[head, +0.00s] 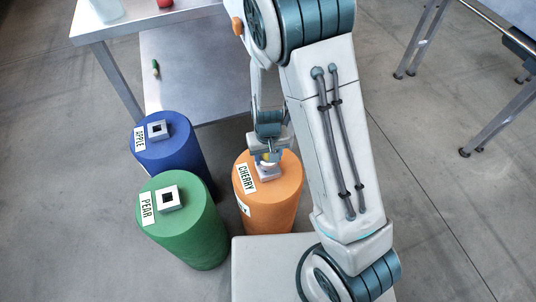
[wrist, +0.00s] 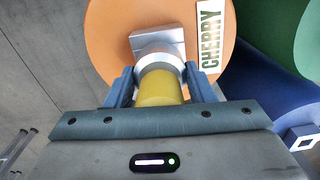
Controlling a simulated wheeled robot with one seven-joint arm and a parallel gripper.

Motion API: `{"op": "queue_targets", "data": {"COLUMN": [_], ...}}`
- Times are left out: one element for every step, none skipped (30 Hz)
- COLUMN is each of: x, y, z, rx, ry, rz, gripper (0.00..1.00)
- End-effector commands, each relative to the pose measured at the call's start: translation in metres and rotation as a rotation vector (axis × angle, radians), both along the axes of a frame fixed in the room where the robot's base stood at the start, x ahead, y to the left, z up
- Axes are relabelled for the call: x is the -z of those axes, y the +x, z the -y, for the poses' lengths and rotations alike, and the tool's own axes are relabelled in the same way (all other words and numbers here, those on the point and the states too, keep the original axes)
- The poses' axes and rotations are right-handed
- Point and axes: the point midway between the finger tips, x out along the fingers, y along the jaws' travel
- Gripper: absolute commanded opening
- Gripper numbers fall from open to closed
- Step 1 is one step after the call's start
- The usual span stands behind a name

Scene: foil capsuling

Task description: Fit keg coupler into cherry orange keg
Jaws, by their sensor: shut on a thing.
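The orange keg (head: 270,205) labelled CHERRY stands in front of my base, and its top also fills much of the wrist view (wrist: 110,30). A grey square socket block (wrist: 172,38) sits on its top. My gripper (head: 267,150) is above the keg's top, pointing down. In the wrist view, its blue fingers (wrist: 158,85) are shut on the keg coupler, which has a yellow body (wrist: 160,90) and a pale collar (wrist: 157,62). The coupler's far end is at the block; whether it is inside the socket is hidden.
The blue APPLE keg (head: 185,160) and green PEAR keg (head: 185,235) stand to the left, each with a square socket block on top. A metal table (head: 90,28) with a lower shelf (head: 190,85) is behind.

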Motion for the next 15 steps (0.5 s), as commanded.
{"op": "queue_targets", "data": {"x": [0.002,0.003,0.004,0.005,0.005,0.006,0.007,0.008,0.009,0.01,0.01,0.011,0.012,0.013,0.014], "y": [0.0,0.0,0.0,0.0,0.0,0.0,0.0,0.0,0.0,0.0,0.0,0.0,0.0,0.0,0.0], "z": [0.0,0.0,0.0,0.0,0.0,0.0,0.0,0.0,0.0,0.0,0.0,0.0,0.0,0.0,0.0], "rx": [0.0,0.0,0.0,0.0,0.0,0.0,0.0,0.0,0.0,0.0,0.0,0.0,0.0,0.0,0.0], "ry": [0.0,0.0,0.0,0.0,0.0,0.0,0.0,0.0,0.0,0.0,0.0,0.0,0.0,0.0,0.0], "rz": [0.001,0.001,0.001,0.001,0.001,0.001,0.001,0.001,0.001,0.001,0.001,0.001,0.001,0.001,0.001], "gripper": [0.14,0.14,0.14,0.14,0.14,0.14,0.14,0.14,0.14,0.14,0.14,0.14,0.14,0.14,0.14]}}
